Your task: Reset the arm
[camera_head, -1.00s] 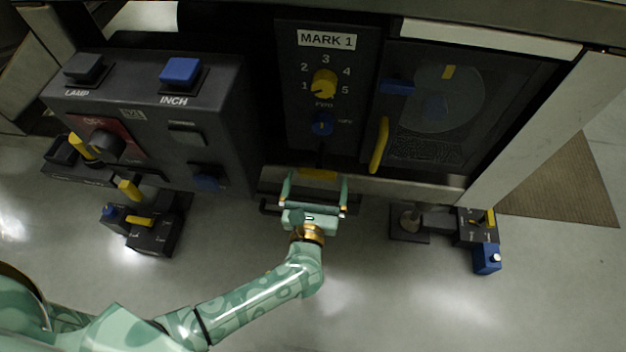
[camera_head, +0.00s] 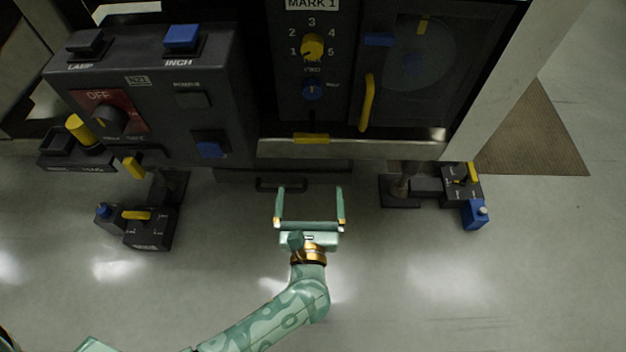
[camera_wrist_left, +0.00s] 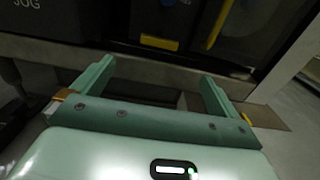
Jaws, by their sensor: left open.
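My left gripper (camera_head: 310,205) is open and empty in the head view, its two green fingers pointing up the picture towards the machine front. It is apart from the machine, over the grey floor just below a dark handle (camera_head: 280,184). In the left wrist view the same open gripper (camera_wrist_left: 152,85) has nothing between its fingers. My left arm comes in from the bottom left. My right gripper is in neither view.
The machine carries a yellow numbered knob (camera_head: 312,46), a yellow door handle (camera_head: 367,102) and a yellow tab (camera_head: 311,138). A control box (camera_head: 160,100) is at left. Pedal units stand at left (camera_head: 148,228) and right (camera_head: 460,190). Floor below is clear.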

